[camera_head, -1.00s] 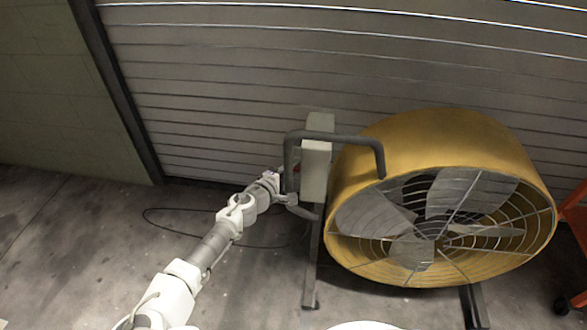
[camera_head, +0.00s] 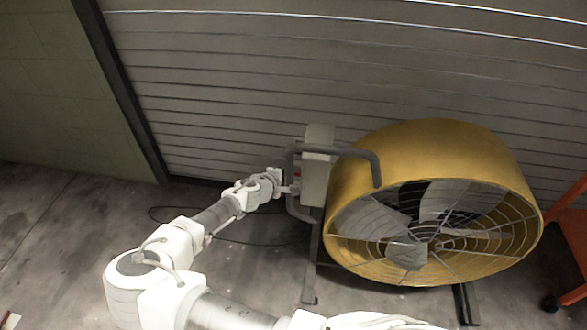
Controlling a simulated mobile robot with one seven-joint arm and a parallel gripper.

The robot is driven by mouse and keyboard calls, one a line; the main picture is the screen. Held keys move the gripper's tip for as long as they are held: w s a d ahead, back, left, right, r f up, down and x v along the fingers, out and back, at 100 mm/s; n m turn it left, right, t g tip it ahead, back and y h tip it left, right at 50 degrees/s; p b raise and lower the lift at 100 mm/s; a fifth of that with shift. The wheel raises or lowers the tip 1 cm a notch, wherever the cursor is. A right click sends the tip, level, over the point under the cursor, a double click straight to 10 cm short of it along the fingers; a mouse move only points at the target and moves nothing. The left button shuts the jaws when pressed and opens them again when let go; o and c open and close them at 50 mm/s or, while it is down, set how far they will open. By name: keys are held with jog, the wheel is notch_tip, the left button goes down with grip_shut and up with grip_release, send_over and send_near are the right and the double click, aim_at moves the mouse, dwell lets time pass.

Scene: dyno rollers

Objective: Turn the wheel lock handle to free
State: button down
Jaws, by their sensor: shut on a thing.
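My gripper (camera_head: 288,188) is at the left side of a pale upright box (camera_head: 316,178), beside a bent grey tube frame (camera_head: 290,160). It is shut on a small part there, which I take to be the wheel lock handle. That part is too small and too hidden by my gripper and the frame for its shape or angle to be told. A small red spot (camera_head: 297,173) shows on the box's left side, just above my gripper.
A large yellow drum fan (camera_head: 440,150) with a wire grille stands right of the box on dark feet. A ribbed grey shutter (camera_head: 220,90) is behind. A black cable (camera_head: 165,222) lies on the floor. An orange frame on casters (camera_head: 570,240) is at the right edge.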

jog(key=shift+s+d, duration=0.15)
jog(key=shift+d, duration=0.3)
jog(key=c, duration=0.9)
grip_release()
jog(key=p+v, duration=0.1)
jog(key=v, duration=0.7)
jog(key=p+v, duration=0.2)
jog(key=v, duration=0.7)
jog(key=shift+a, duration=0.6)
